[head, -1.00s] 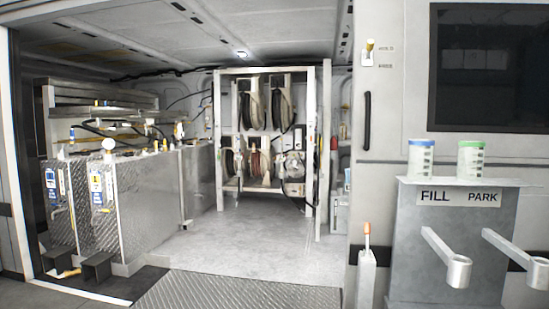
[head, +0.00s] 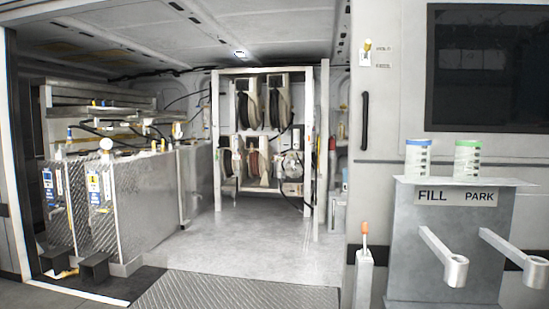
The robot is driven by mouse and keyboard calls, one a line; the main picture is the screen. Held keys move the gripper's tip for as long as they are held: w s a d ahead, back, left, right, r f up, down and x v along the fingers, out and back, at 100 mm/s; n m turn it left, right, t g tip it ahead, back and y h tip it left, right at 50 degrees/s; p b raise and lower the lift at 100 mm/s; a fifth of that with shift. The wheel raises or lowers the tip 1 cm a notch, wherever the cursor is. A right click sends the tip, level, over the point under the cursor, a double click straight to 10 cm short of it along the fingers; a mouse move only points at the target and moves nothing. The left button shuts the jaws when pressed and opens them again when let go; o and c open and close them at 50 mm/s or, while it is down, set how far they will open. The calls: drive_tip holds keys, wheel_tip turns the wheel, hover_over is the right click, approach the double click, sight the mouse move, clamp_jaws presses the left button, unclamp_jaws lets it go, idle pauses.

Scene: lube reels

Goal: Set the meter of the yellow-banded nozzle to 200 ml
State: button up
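I cannot pick out a yellow-banded nozzle or its meter for sure. Two small panels hang on the diamond-plate tanks at the left, one with a blue label (head: 48,186) and one with a blue and yellow label (head: 94,188). Their markings are too small to read. A yellow piece (head: 68,272) shows low by the dark boxes. A grey stand (head: 440,240) at the right is marked FILL and PARK. A blue-rimmed beaker (head: 418,160) and a green-rimmed beaker (head: 467,160) stand on its top. My gripper is not in view.
Two round holders (head: 456,268) (head: 536,268) stick out from the stand. An orange-tipped post (head: 364,272) stands left of it. A white rack with hose reels (head: 250,108) is at the back of the bay. The bay floor (head: 240,240) is clear.

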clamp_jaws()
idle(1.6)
